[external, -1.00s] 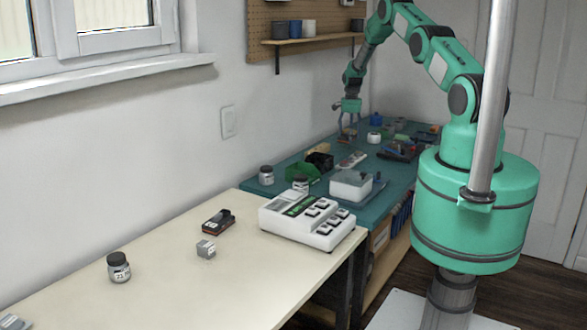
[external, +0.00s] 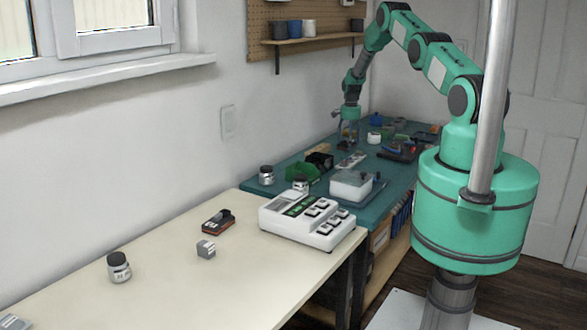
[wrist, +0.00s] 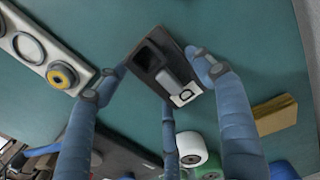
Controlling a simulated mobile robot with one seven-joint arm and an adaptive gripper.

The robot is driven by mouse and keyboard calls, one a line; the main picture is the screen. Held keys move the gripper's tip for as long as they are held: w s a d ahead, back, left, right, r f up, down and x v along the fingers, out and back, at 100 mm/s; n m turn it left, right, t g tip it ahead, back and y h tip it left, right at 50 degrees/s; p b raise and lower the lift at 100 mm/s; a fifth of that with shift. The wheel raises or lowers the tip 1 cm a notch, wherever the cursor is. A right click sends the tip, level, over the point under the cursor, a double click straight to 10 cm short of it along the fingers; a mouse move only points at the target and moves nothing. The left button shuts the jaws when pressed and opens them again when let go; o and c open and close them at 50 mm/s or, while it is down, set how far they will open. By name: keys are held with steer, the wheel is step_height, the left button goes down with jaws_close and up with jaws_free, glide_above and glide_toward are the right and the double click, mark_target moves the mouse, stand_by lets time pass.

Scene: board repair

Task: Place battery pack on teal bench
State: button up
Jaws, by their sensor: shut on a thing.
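My gripper (external: 348,140) is low over the far part of the teal bench (external: 402,178). In the wrist view my gripper's blue fingers (wrist: 157,73) are closed around a dark block with a grey part and a white label, seemingly the battery pack (wrist: 172,74). The pack is tilted in the picture, with the teal bench surface (wrist: 255,50) behind it. I cannot tell whether it touches the bench. In the external view the pack is too small and covered to make out.
A white strip with round parts (wrist: 45,50) lies left of the fingers, a tan block (wrist: 275,115) to the right. A white roll (wrist: 191,149) is near the fingers. A green bin (external: 303,173) and white tub (external: 351,186) stand nearer. Teal surface beyond the pack is clear.

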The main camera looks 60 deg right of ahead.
stand_by(0.3)
steer(key=o, duration=1.5)
steer(key=shift+f, duration=0.1)
steer(key=shift+o, duration=0.2)
step_height(320, 180, up, 12)
steer(key=shift+p, duration=0.35)
steer(key=shift+r, duration=0.2)
